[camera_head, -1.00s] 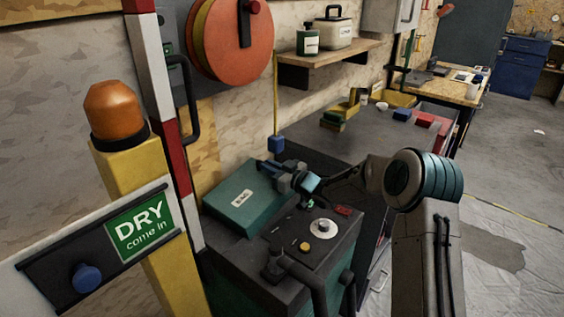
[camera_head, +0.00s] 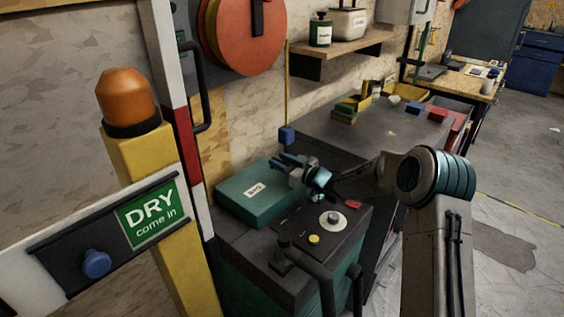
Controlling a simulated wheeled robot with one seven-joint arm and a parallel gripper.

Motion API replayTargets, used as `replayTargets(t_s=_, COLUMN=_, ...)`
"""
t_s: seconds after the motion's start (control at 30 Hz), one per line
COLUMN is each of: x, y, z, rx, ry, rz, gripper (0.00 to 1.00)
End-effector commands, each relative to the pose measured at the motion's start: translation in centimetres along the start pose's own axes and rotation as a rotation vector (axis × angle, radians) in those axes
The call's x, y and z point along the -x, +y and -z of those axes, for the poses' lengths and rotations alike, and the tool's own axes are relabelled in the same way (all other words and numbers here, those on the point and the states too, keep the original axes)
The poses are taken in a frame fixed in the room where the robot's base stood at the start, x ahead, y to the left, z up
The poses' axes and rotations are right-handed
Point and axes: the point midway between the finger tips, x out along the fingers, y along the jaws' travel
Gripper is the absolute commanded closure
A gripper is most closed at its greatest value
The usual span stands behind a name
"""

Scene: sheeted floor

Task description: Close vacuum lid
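The vacuum (camera_head: 255,248) is a dark-topped machine with a green body, low in the middle of the head view. Its teal lid (camera_head: 240,200) bears a white "BAG" label (camera_head: 256,188) and lies at about the level of the top. I cannot tell whether it is fully seated. My gripper (camera_head: 278,160) is over the lid's far right edge, its fingers pointing left. Whether it touches the lid is unclear, and the finger gap is too small to read. My arm reaches in from the right.
A white dial (camera_head: 333,220), a yellow button (camera_head: 314,240) and a black handle (camera_head: 285,252) are on the vacuum's top. A yellow post (camera_head: 160,190) with a "DRY come in" sign (camera_head: 148,215) stands at left. A dark bench (camera_head: 370,135) lies behind. Sheeted floor is open at right.

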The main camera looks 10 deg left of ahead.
Motion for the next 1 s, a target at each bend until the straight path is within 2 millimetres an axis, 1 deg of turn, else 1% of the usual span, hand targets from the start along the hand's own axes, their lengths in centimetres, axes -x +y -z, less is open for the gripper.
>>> replayTargets(t_s=0.17, x=0.1, y=0.2, z=0.8, rx=0.003, ry=0.002, rz=-0.002, gripper=0.66)
replayTargets(t_s=0.27, x=0.1, y=0.1, z=2.1, rx=0.004, ry=0.003, rz=-0.001, gripper=0.66)
replayTargets(t_s=0.37, x=0.0, y=0.1, z=4.3, rx=0.004, ry=0.002, rz=0.001, gripper=0.66)
replayTargets(t_s=0.5, x=3.0, y=1.6, z=5.9, rx=0.004, ry=-0.001, rz=-0.005, gripper=0.66)
replayTargets(t_s=0.7, x=6.8, y=3.2, z=8.2, rx=0.003, ry=-0.001, rz=-0.003, gripper=0.66)
replayTargets(t_s=0.83, x=8.7, y=4.0, z=9.5, rx=0.003, ry=-0.001, rz=-0.001, gripper=0.66)
replayTargets(t_s=1.0, x=10.3, y=4.7, z=10.4, rx=0.001, ry=-0.001, rz=0.0, gripper=0.66)
